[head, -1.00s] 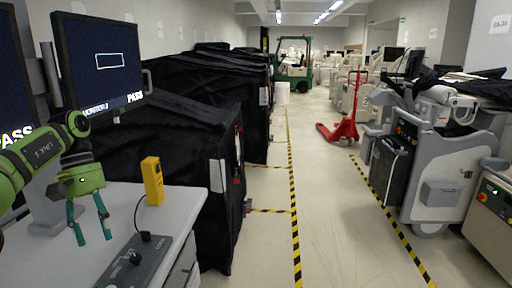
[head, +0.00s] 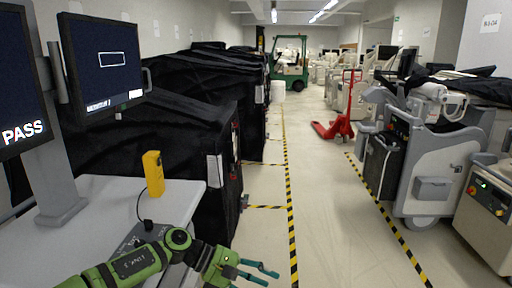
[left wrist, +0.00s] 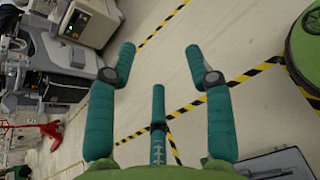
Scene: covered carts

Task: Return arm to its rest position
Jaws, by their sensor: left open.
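My left arm is green and comes in along the bottom of the head view, in front of the grey-white desk (head: 110,200). My left gripper (head: 266,272), with teal fingers, is past the desk's right side, over the aisle floor. The fingers point right in the head view. In the left wrist view the gripper (left wrist: 160,58) has its fingers spread with only floor between them, so it is open and empty. My right gripper is not in view.
A yellow handheld device (head: 153,173) stands on the desk beside a grey control box (head: 140,238), partly hidden by my arm. Two monitors (head: 100,60) rise at left. Black covered carts (head: 150,130) line the aisle. A red pallet jack (head: 340,125) and grey machines (head: 430,165) stand right.

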